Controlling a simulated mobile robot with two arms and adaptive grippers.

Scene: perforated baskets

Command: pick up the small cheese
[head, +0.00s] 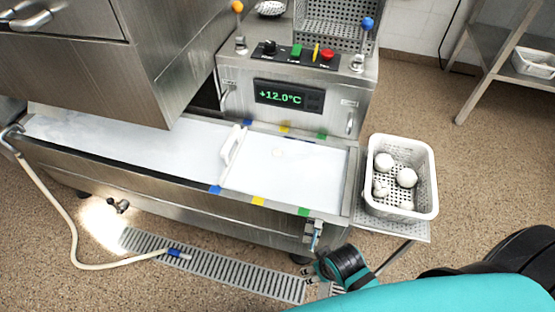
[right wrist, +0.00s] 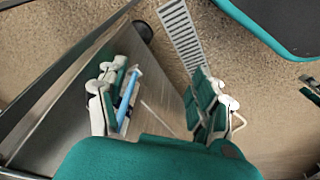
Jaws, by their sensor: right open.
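A white perforated basket (head: 432,180) at the right holds several round white cheeses, including one at the upper left (head: 384,162), a larger-looking one in the middle (head: 407,177) and a small one at the lower left (head: 380,188). Another is partly hidden at the basket's near end. My right gripper (head: 309,270) is low by the near right corner of the vat, below and left of the basket. In the right wrist view its fingers (right wrist: 165,100) are apart, with no cheese between them. My left gripper is out of view.
The steel vat (head: 130,178) holds white liquid and a white divider (head: 233,147). A control box (head: 300,95) stands behind.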

